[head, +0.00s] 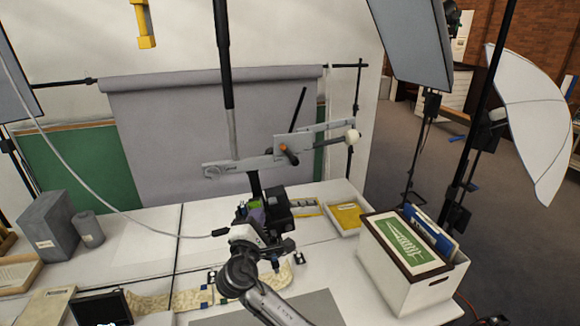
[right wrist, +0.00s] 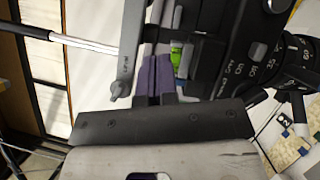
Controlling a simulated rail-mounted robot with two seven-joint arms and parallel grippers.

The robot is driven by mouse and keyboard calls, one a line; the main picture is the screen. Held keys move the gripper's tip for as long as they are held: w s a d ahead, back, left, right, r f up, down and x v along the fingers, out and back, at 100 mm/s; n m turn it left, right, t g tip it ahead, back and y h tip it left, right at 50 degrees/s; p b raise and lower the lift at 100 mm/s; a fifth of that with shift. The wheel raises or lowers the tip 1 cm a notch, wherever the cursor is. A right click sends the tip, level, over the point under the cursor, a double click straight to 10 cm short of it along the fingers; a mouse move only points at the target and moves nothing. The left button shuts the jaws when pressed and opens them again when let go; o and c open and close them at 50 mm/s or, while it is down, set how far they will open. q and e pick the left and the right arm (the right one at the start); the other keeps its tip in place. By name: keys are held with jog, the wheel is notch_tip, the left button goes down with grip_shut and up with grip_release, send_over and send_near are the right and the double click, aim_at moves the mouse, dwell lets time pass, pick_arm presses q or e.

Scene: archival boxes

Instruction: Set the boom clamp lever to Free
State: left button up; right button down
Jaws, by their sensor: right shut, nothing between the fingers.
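A grey horizontal boom (head: 245,163) crosses in front of the grey backdrop in the head view. It carries an orange-tipped handle (head: 289,155), a black rod and a white ball knob (head: 352,137); I cannot tell for sure which is the clamp lever, nor read its setting. A black camera (head: 278,212) hangs below the boom and fills the upper right of the right wrist view (right wrist: 235,50). My right gripper (head: 256,211) is beside the camera, below the boom. Its purple fingers (right wrist: 153,72) are shut and empty. My left gripper is out of view.
The white table (head: 330,255) holds a box of framed pictures (head: 410,270) at right, a yellow tray (head: 347,218) behind it, and grey boxes (head: 48,222) at left. A patterned strip (head: 190,299) lies in front. A light stand and umbrella (head: 530,110) stand at right.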

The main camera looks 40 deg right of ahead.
aim_at(289, 155)
jog(key=r, duration=0.1)
jog(key=w+d+r+h, duration=0.1)
jog(key=r, duration=0.1)
jog(key=r+n+h+b, duration=0.1)
jog(key=shift+w+d+r, duration=0.25)
jog(key=shift+w+d, duration=0.05)
jog(key=shift+d, duration=0.05)
jog(key=p+x, duration=0.1)
jog(key=x, duration=0.2)
jog(key=p+x, duration=0.1)
jog(key=x, duration=0.2)
jog(key=p+x, duration=0.1)
jog(key=x, duration=0.2)
jog(key=shift+r, duration=0.3)
jog(key=d+p, duration=0.1)
jog(key=d+r, duration=0.1)
jog(key=shift+d+r+p, duration=0.3)
jog(key=shift+d+p, duration=0.05)
jog(key=shift+d, duration=0.05)
jog(key=shift+s+d+r+p, duration=0.1)
jog(key=shift+d+r+p, duration=0.2)
jog(key=shift+d, duration=0.25)
